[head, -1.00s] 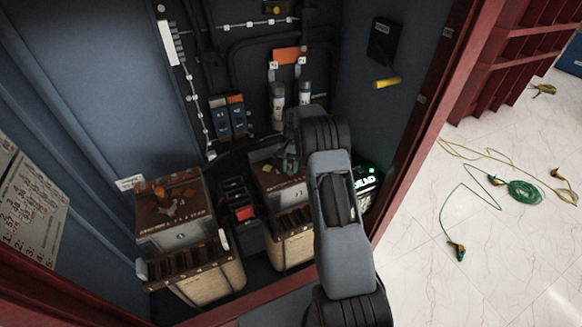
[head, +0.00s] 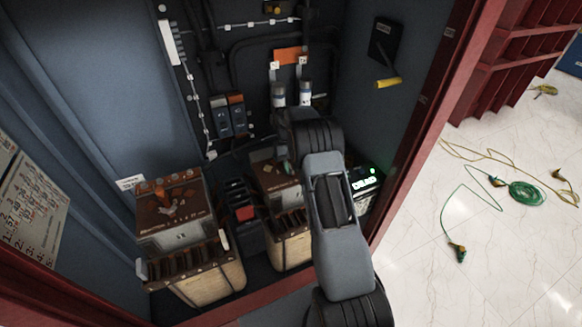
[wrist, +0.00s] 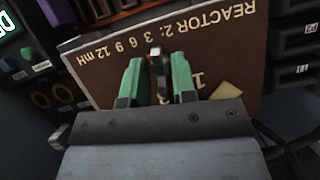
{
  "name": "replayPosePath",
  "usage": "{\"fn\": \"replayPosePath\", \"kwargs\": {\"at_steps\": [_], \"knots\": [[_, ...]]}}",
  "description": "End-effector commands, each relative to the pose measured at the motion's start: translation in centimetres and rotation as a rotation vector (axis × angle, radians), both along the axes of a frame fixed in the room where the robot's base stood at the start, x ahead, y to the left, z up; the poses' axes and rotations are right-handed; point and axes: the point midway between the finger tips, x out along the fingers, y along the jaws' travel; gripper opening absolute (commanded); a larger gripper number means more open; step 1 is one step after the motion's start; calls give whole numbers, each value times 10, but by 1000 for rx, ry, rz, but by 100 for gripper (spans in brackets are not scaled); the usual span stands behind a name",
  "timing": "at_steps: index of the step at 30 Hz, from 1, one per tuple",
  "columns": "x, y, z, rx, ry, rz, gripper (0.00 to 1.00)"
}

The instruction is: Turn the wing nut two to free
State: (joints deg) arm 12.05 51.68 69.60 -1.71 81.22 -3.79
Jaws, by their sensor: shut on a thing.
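The brown-topped Reactor 2 box (head: 275,182) stands in the cabinet, right of the similar left box. In the wrist view its panel (wrist: 226,62) shows the lettering "REACTOR 2: 3 6 9 12 mH" upside down. My gripper (wrist: 157,66) has green fingers and is shut on the wing nut (wrist: 158,84), a small dark part standing between them over the panel. My arm hides most of the gripper and the wing nut in the head view; only a bit of green finger shows over the right box. The pointer's exact setting is hidden.
The left box (head: 175,207) carries an orange-brown knob. A lit green display (head: 364,183) is close on the right. The red cabinet frame (head: 425,110) bounds the right; cables (head: 518,190) lie on the floor outside.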

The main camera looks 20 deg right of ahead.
Motion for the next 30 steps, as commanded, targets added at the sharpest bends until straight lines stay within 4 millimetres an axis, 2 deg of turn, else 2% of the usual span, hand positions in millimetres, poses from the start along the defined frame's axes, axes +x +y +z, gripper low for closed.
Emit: {"fn": "replayPosePath", "kwargs": {"at_steps": [9,10,12,19,23,26,30], "knots": [[1,0,1,-1,-5,0,2],[1,0,1,-1,-5,0,28],[1,0,1,-1,-5,0,34],[1,0,1,-1,-2,-1,34],[4,-1,8,-1,-5,-1,34],[10,-1,21,-1,-7,-1,34],[22,-3,49,-1,-8,-1,34]]}}
